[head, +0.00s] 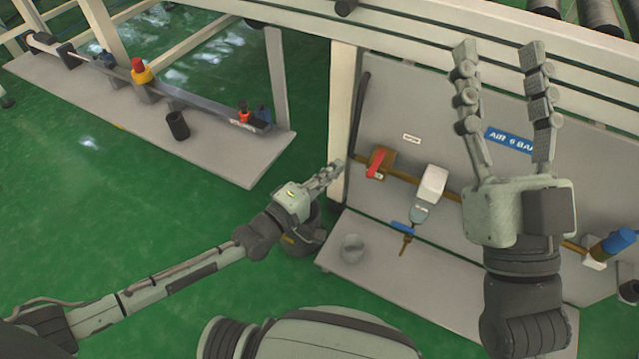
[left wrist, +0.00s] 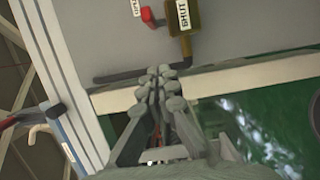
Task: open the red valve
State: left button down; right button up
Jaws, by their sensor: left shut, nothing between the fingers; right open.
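The red valve is a red lever (head: 375,164) on a brass body (head: 385,157) in a brass pipe on the grey panel. In the head view the lever lies across the pipe line. In the left wrist view the red lever (left wrist: 150,16) is beside the brass body (left wrist: 184,48), which bears a "SHUT" label; an "OPEN" label is near the lever. My left gripper (head: 334,170) is shut and empty, left of the valve and apart from it. Its closed fingers (left wrist: 160,74) show below the valve in the wrist view. My right gripper (head: 502,52) is open and empty, raised before the panel.
A cream frame post (head: 342,125) and a black bar (head: 357,125) stand between my left gripper and the panel. Right of the valve are a white-topped filter unit (head: 432,184), a blue handle (head: 402,227) and a blue-capped part (head: 614,242). A clear cup (head: 352,247) stands on the shelf.

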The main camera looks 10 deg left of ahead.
aim_at(376, 164)
pick_arm(q)
jog(key=shift+w+d, duration=0.15)
jog(key=shift+d, duration=1.05)
jog(key=shift+w+d, duration=0.15)
jog(key=shift+d, duration=1.05)
pick_arm(e)
jog(key=shift+w+f, duration=0.1)
jog(key=shift+f, duration=0.05)
pick_arm(q)
jog(key=shift+s+p, duration=0.1)
jog(key=shift+p, duration=0.2)
pick_arm(e)
jog(key=shift+w, duration=0.1)
